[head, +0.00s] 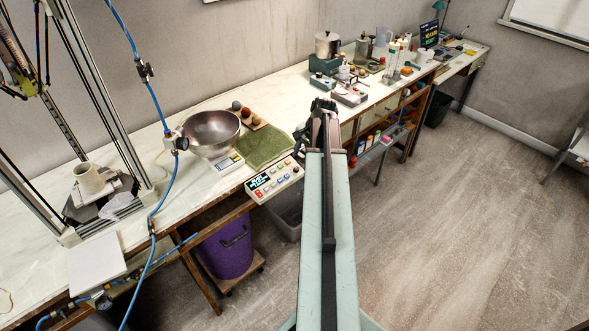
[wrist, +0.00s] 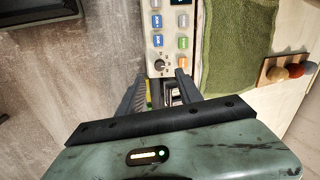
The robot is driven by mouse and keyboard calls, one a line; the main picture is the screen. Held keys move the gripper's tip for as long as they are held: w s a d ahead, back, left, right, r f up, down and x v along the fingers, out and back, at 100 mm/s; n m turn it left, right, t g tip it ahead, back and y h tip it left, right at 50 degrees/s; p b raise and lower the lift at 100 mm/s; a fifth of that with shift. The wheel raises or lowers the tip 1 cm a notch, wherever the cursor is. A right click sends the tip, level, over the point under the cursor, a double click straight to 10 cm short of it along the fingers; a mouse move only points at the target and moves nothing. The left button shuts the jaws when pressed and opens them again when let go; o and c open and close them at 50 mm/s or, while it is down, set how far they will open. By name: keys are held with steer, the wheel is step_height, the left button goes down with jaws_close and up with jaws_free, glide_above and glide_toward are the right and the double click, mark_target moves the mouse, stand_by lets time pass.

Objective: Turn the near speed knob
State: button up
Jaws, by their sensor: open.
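The control panel (wrist: 168,30) is a pale box with blue, green, orange and grey buttons. In the head view the control panel (head: 274,181) sits at the table's front edge with its screen lit. A small dark round knob (wrist: 160,66) shows on the panel in the wrist view, just ahead of my gripper. My gripper (wrist: 161,77) is open, one dark finger on each side of the knob's line. Whether the fingers touch the panel I cannot tell. The knob is not clear in the head view, and I cannot tell a second knob.
A green towel (head: 262,148) lies beside the panel. A metal bowl (head: 211,132) stands on a scale (head: 228,162) to its left. A wooden block with several balls (wrist: 286,71) lies beyond the towel. A purple bin (head: 226,250) stands below the table.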

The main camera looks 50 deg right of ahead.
mark_target(297, 168)
steer(key=b+x, duration=0.6)
steer(key=x, duration=0.1)
steer(key=shift+r, duration=0.1)
